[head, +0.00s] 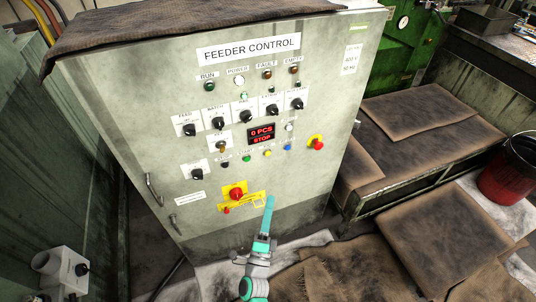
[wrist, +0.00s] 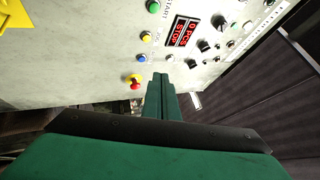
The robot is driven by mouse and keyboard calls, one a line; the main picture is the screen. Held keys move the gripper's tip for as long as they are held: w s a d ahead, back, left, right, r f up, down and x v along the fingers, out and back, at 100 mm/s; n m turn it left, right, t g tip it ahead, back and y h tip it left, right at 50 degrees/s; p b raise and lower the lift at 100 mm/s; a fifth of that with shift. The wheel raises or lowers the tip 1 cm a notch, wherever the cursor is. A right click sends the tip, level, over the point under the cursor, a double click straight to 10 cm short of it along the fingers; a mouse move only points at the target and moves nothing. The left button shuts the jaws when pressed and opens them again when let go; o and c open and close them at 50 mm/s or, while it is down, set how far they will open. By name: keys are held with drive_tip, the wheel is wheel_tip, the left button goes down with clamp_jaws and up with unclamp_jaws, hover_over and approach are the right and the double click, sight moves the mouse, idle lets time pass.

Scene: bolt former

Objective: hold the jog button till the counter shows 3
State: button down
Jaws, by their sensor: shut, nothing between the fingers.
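The grey FEEDER CONTROL cabinet (head: 150,120) carries a red-lit counter display (head: 261,134) reading "0 PCS" and "STOP". The display also shows in the wrist view (wrist: 181,32). Below it is a row of buttons. The yellow button (head: 267,153) appears to be the one labelled JOG; it also shows in the wrist view (wrist: 146,37). My gripper (head: 270,200) is shut and empty, below the button row in the head view and apart from the yellow button. Its tips (wrist: 160,77) appear near the blue button in the wrist view.
A green button (head: 247,158) and a blue button (head: 288,147) flank the yellow one. A red emergency stop (head: 317,143) sits to the right. A red-yellow main switch (head: 236,193) is lower left. Several selector knobs sit above.

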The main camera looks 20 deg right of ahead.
drive_tip(key=w+d+r+m+g+h, duration=0.1)
drive_tip(key=w+d+r+m+h, duration=0.1)
drive_tip(key=w+d+m, duration=0.2)
drive_tip(key=shift+w+d+r+m+h, duration=0.3)
drive_tip(key=shift+w+d+m, duration=0.15)
drive_tip(key=shift+d, duration=0.25)
approach(268, 153)
drive_tip(key=shift+w+d+r, duration=0.35)
drive_tip(key=shift+d+r, duration=0.15)
drive_tip(key=shift+d, duration=0.3)
drive_tip(key=shift+w+d+r, duration=0.4)
drive_tip(key=shift+d+r, duration=0.1)
drive_tip(key=shift+d, duration=0.25)
drive_tip(key=shift+w+d+r, duration=0.35)
drive_tip(key=shift+d+r, duration=0.15)
drive_tip(key=shift+d, duration=0.3)
drive_tip(key=shift+w, duration=0.1)
drive_tip(key=shift+w, duration=0.3)
